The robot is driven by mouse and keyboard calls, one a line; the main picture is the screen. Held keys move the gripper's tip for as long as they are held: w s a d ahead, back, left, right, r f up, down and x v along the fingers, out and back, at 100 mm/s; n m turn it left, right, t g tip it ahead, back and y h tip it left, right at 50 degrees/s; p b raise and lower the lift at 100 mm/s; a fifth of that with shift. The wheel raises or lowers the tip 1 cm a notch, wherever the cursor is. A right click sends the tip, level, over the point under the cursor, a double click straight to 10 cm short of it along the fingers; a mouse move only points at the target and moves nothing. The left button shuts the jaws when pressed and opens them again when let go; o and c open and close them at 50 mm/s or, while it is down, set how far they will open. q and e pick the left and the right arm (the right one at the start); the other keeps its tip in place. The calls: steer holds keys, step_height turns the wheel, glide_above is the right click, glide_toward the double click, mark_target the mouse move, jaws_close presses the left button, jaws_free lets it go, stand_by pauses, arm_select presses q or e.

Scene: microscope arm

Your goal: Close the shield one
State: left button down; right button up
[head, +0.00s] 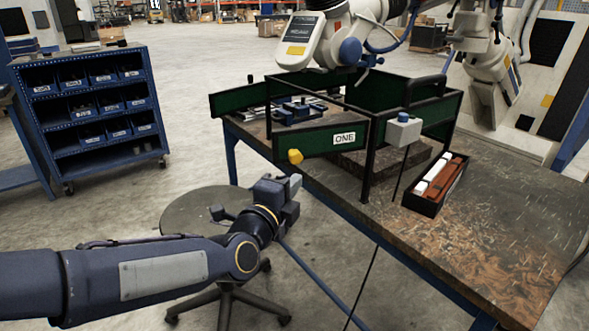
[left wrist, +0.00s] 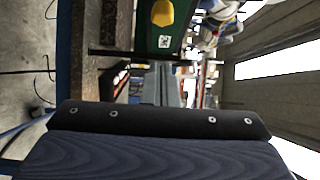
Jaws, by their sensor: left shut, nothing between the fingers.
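Shield one is a green panel (head: 320,143) with a white "ONE" label and a yellow knob (head: 295,156) at its left end. It is at the front of a black frame (head: 368,160) on the workbench; its right end meets a front post. It appears swung outward at the knob end, but the exact angle is unclear. My left gripper (head: 294,184) is shut and empty, just below the knob and apart from it. In the left wrist view the gripper (left wrist: 168,88) points toward the bench, with the knob (left wrist: 162,13) and panel (left wrist: 163,30) above. My right gripper is not visible.
The workbench (head: 480,240) carries a grey box (head: 403,130) and a black tray (head: 436,185) right of the frame. Another green panel (head: 238,99) sticks out left. White robot arms stand behind; a blue bin rack (head: 95,120) is left.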

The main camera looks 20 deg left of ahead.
mark_target(302, 159)
arm_select(q)
steer(key=w+a, duration=0.1)
steer(key=w, duration=0.6)
steer(key=shift+w+a+b, duration=0.15)
steer(key=shift+a+b, duration=0.2)
